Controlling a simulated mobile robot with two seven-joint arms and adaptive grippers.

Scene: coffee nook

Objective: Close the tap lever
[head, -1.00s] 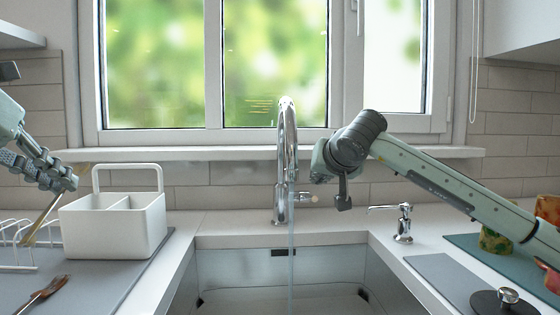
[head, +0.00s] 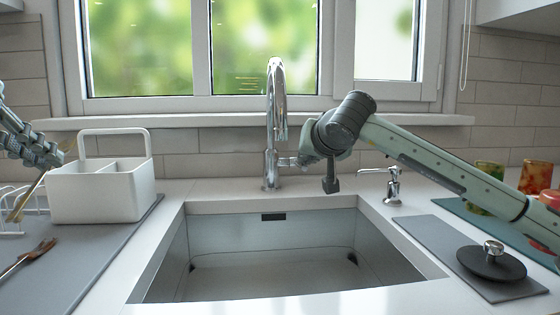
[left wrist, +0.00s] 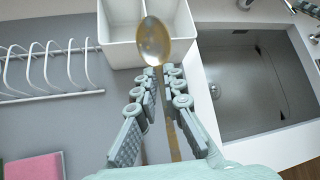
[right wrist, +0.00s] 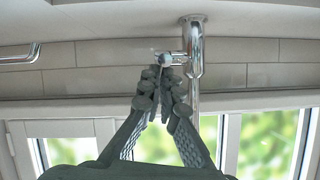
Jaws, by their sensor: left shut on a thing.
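The chrome tap (head: 272,125) stands upright behind the sink, and no water stream shows under it. Its side lever (head: 284,161) points right, with its end hidden by my right gripper (head: 312,160) in the head view. In the right wrist view the lever's round end (right wrist: 166,59) is right at the tips of my right gripper (right wrist: 164,75). Those fingers are drawn together, and they appear to touch the lever. My left gripper (left wrist: 163,76) is shut on a gold spoon (left wrist: 153,42) beside the white caddy (head: 100,188).
The sink (head: 270,255) is empty. A soap dispenser (head: 393,186) stands right of it. A black disc with a chrome knob (head: 490,262) lies on a grey mat, with coloured cups (head: 487,180) behind. A white rack (left wrist: 50,70) and a wooden-handled utensil (head: 30,258) are at left.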

